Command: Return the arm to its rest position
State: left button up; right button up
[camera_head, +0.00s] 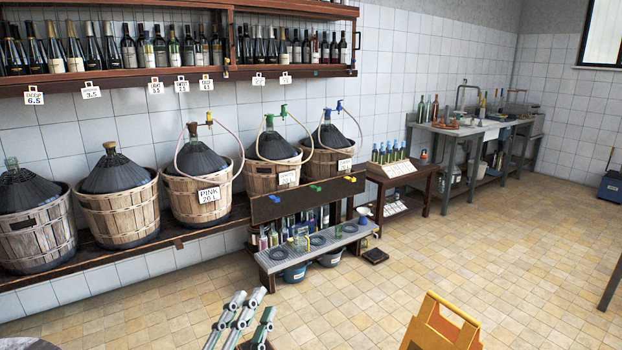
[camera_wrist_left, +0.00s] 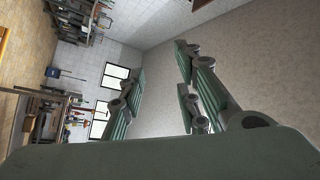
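My left gripper (camera_head: 250,305) shows at the bottom of the head view, left of the middle, with its grey-green fingers pointing up and to the right. It is over the tiled floor, in front of the shelf and bench, and touches nothing that I can see. In the left wrist view the two fingers of the left gripper (camera_wrist_left: 160,65) stand apart with nothing between them. Behind them is a bare wall. The rest of the left arm is mostly below the head view's edge. My right gripper is in neither view.
A grey filling bench (camera_head: 320,247) holds glassware. A yellow object (camera_head: 440,328), perhaps a floor sign, stands at the bottom right. The tiled floor (camera_head: 460,250) in the middle is clear.

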pick_arm(q)
jog(key=s+a+f+n+g+y, duration=0.1)
jog(key=a+f+n+g+y, duration=0.2)
jog(key=a+f+n+y, duration=0.55)
jog(key=s+a+f+n+g, duration=0.35)
jog(key=s+f+g, duration=0.5)
jog(key=f, duration=0.65)
jog(key=s+f+g+h, duration=0.1)
jog(key=s+f+g, duration=0.25)
jog(key=s, duration=0.45)
jog(key=s+f+g+h, duration=0.1)
jog(key=s+f+g, duration=0.1)
jog(key=s+f, duration=0.4)
jog(key=s+f+g, duration=0.1)
jog(key=s+f, duration=0.2)
jog(key=f, duration=2.1)
jog(key=s+a+f+g, duration=0.1)
jog(key=s+a+f, duration=0.1)
jog(key=s+f, duration=1.4)
jog(key=shift+s, duration=0.45)
jog(key=shift+a+y, duration=0.1)
jog(key=shift+y, duration=0.15)
